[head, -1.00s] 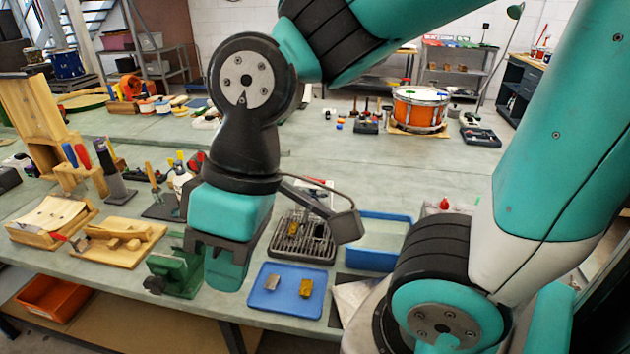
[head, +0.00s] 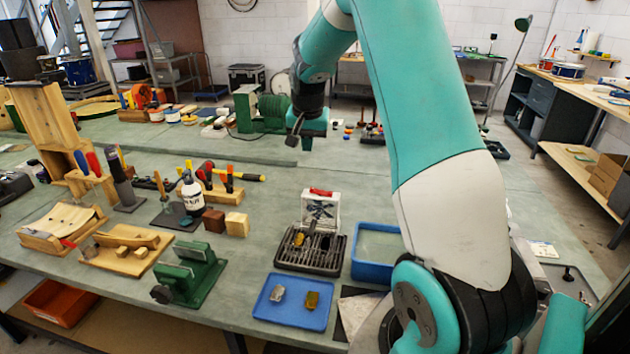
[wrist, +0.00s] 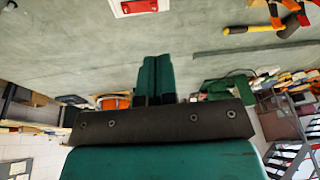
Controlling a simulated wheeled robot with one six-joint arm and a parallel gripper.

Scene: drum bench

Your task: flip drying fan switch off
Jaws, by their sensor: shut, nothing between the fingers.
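A green machine (head: 246,108) with a ribbed round body stands on the far bench in the head view; it looks like the drying fan. Its switch is too small to make out. A green shape that may be the same machine shows right of the fingers in the wrist view (wrist: 222,88). My gripper (wrist: 157,62) is shut and empty, its two green fingers side by side. I cannot tell whether anything is touched.
A white box with a red top (head: 320,208), a black grate (head: 300,262), a blue tray (head: 268,308) and a blue basin (head: 372,270) are on the near bench. A green vise-like stand (head: 195,275) is at the front. Bare bench lies around the middle.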

